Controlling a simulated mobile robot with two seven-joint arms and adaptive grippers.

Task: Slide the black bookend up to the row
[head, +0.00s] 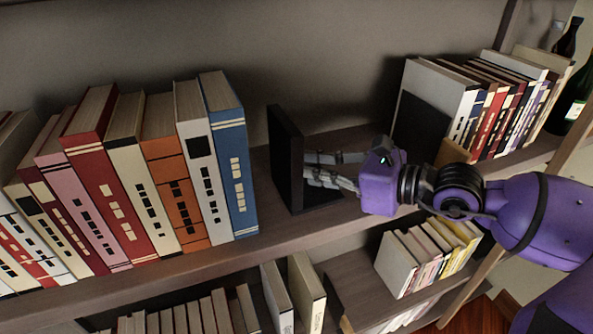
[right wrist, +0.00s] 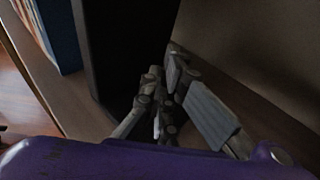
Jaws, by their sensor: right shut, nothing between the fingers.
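The black bookend (head: 287,160) stands upright on the shelf, to the right of the row of books. A narrow gap of bare shelf lies between it and the blue book (head: 228,155) at the row's right end. My right gripper (head: 308,170) is shut and empty, its fingertips close to the bookend's right face above its base plate. In the right wrist view the fingers (right wrist: 160,92) point at the bookend's dark upright plate (right wrist: 122,45); I cannot tell whether they touch it. My left gripper is not in view.
More books (head: 500,100) stand at the right end of the same shelf, behind my right arm. Bottles (head: 580,95) stand beyond them. A lower shelf (head: 360,285) holds more books. The shelf's front edge runs close in front of the bookend.

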